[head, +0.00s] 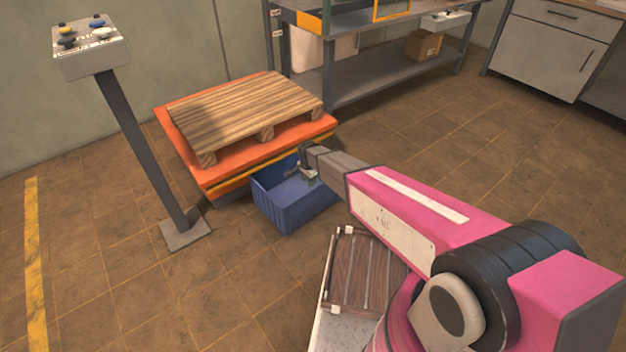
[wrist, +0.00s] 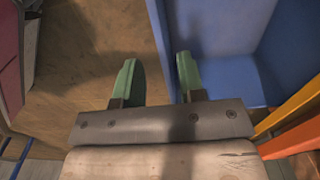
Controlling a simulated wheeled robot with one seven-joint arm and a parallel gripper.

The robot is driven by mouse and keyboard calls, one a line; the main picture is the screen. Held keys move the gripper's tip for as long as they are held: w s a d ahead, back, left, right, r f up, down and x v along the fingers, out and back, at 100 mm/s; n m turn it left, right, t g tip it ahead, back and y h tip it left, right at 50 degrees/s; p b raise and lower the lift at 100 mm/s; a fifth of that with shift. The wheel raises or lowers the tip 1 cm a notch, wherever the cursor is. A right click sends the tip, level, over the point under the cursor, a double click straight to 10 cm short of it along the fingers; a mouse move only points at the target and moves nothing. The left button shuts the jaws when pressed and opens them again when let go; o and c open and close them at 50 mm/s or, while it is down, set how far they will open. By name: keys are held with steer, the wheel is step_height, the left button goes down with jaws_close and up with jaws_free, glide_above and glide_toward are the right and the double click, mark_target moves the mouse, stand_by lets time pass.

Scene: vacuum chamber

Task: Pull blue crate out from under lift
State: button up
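The blue crate (head: 290,212) stands on the floor at the front edge of the orange lift (head: 222,180). Its front part shows in the open, and its back is hidden at the platform edge. The lift is low and carries a wooden pallet (head: 245,105). My gripper (head: 306,172) is at the crate's right side, pointing down. In the wrist view, its green fingers (wrist: 157,74) are spread apart. The left finger is over the floor and the right one over the crate's inside, with the blue crate wall (wrist: 157,25) between them. I cannot tell whether they touch it.
A control pedestal (head: 130,140) with buttons stands left of the lift. A grey workbench (head: 390,85) with a cardboard box (head: 424,46) on its shelf stands behind. The tiled floor in front of the crate and at the right is clear.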

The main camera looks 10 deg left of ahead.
step_height(320, 180, down, 11)
steer(key=shift+r, duration=0.15)
stand_by(0.7)
jaws_close()
stand_by(1.3)
